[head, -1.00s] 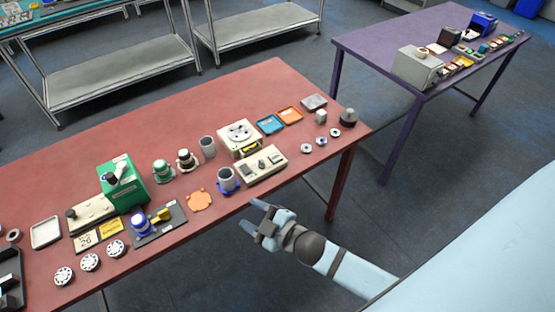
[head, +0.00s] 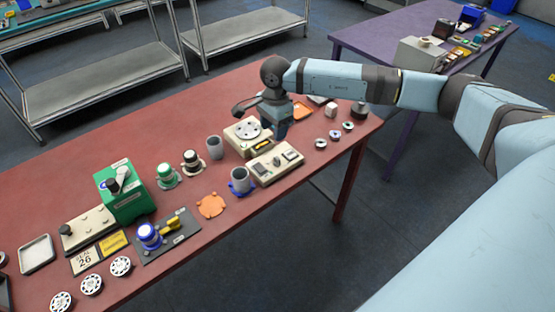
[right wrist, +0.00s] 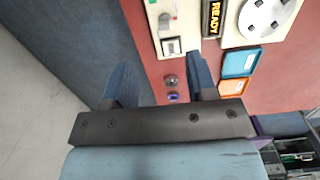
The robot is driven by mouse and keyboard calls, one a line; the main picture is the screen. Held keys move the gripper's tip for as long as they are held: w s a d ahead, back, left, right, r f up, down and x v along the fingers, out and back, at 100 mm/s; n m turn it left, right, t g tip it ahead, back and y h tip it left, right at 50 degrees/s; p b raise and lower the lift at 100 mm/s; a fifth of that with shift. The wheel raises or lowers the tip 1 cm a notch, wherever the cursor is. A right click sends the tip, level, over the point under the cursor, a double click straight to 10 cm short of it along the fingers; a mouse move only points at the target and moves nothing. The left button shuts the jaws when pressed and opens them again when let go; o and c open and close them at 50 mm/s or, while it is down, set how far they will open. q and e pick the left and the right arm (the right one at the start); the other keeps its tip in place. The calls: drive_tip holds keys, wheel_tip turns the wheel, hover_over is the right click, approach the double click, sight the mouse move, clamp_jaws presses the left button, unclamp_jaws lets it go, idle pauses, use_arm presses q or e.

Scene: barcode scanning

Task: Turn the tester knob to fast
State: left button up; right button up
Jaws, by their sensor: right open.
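A beige control panel (head: 275,170) lies near the table's front edge, with a small knob and a small window on top. In the right wrist view the panel's knob (right wrist: 165,21) and window (right wrist: 172,47) show at the top; no "fast" mark is readable. Behind it stands a beige machine (head: 236,133) with a round slotted disc and a display that reads READY in the right wrist view (right wrist: 212,18). My right gripper (head: 283,130) is open and empty, pointing down above the table, just behind and right of the panel. My left gripper is not in view.
A blue tray (right wrist: 240,62) and an orange tray (right wrist: 231,86) lie near my right gripper. A grey cup in a blue holder (head: 240,181) stands beside the panel. Small rings (head: 334,135) lie at right.

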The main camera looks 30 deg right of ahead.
sight(277, 158)
drive_tip(key=shift+h, duration=0.4)
drive_tip(key=f, duration=0.4)
drive_tip(key=d+f+p, duration=0.1)
drive_tip(key=f, duration=0.8)
drive_tip(key=shift+w+d+f, duration=0.1)
drive_tip(key=shift+w+d, duration=0.15)
drive_tip(key=c, duration=0.9)
